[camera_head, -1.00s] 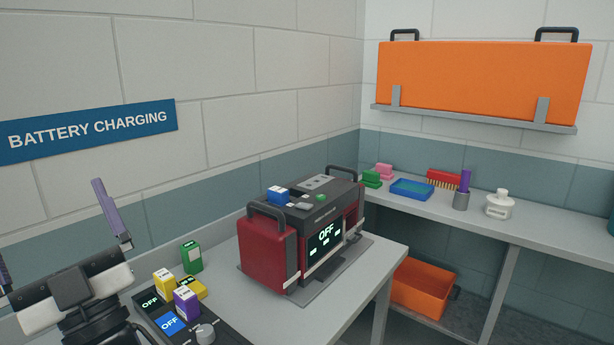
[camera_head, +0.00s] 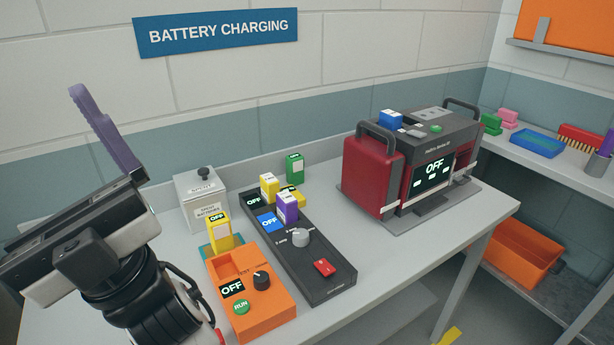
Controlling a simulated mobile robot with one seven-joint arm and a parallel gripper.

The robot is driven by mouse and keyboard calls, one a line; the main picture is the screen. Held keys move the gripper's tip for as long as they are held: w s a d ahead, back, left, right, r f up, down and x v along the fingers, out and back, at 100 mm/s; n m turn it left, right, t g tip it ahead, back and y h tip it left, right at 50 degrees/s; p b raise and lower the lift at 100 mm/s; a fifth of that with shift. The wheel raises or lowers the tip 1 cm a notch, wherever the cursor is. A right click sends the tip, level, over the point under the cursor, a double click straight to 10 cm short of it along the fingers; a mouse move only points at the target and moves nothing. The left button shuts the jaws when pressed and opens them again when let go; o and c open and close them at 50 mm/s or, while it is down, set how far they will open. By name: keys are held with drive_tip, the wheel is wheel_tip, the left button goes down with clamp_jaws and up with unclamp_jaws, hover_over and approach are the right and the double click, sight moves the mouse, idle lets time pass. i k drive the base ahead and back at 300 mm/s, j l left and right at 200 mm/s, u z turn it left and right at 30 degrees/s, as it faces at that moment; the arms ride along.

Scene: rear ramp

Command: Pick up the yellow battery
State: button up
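One yellow battery (camera_head: 268,187) with a white top stands upright in the black charger (camera_head: 318,274), at its back left. A second yellow block (camera_head: 299,198) sits there too, partly hidden by a purple battery (camera_head: 287,209). A yellow piece (camera_head: 220,234) with a small OFF display stands behind the orange unit (camera_head: 262,300). My gripper (camera_head: 105,130) is at the left, apart from all of these. One purple finger shows at the outer end of its rail; the other is outside the picture. It appears open, with nothing seen held.
A white used-batteries box (camera_head: 203,194) stands behind the orange unit. A green battery (camera_head: 295,167) stands behind the charger. A large red and black power station (camera_head: 410,165) stands to the right. The bench (camera_head: 370,265) is bare between the charger and its front edge.

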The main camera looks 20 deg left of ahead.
sight(270, 185)
drive_tip(key=i+l+u, duration=0.1)
drive_tip(key=l+u, duration=1.1)
drive_tip(key=l, duration=0.2)
drive_tip(key=k+j, duration=0.1)
drive_tip(key=j+z, duration=0.05)
drive_tip(key=j, duration=0.05)
